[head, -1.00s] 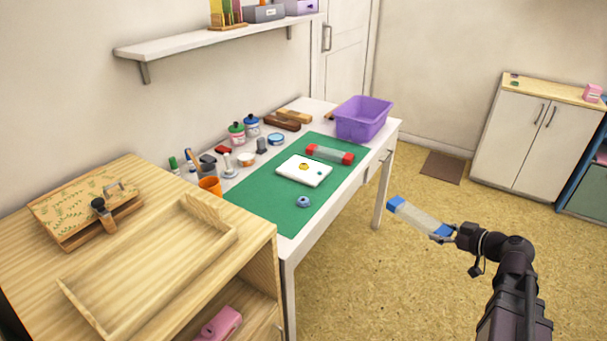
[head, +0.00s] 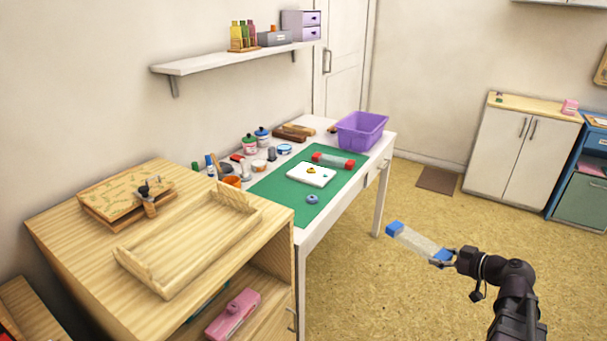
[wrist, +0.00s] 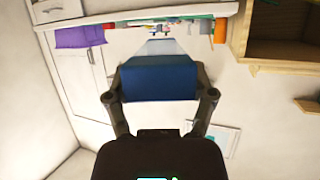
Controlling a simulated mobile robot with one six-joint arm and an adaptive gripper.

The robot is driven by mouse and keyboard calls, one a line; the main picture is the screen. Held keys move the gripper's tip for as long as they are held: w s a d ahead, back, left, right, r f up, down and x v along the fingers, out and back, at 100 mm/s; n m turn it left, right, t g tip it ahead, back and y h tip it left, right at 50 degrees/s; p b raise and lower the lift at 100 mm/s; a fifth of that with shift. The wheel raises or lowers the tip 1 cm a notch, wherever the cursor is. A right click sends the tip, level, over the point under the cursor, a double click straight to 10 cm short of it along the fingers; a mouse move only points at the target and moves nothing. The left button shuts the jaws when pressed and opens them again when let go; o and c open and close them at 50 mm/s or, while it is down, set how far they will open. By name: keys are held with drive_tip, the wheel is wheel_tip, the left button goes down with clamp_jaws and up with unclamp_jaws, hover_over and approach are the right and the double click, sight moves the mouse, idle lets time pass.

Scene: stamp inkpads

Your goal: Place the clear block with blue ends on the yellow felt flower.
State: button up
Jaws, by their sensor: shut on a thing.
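My gripper (head: 455,257) is shut on one blue end of the clear block with blue ends (head: 419,242), over the floor right of the table. The block is slightly tilted, its free end pointing left toward the table. In the wrist view the near blue end (wrist: 158,80) sits between my fingers and hides much of the clear part. On the table, a white tile (head: 298,174) lies on a green mat (head: 285,204). A small yellow thing (head: 311,170), perhaps the yellow felt flower, is on the tile beside a tiny green spot.
A clear block with red ends (head: 335,161) lies behind the tile, and a small blue ring-like thing (head: 312,199) in front. A purple bin (head: 361,131) stands at the table's far end. Jars line the wall side. A wooden cabinet (head: 268,232) stands at the near left.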

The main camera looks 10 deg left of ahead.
drive_tip(key=shift+s+d, duration=0.1)
drive_tip(key=shift+s, duration=0.2)
drive_tip(key=shift+a, duration=0.3)
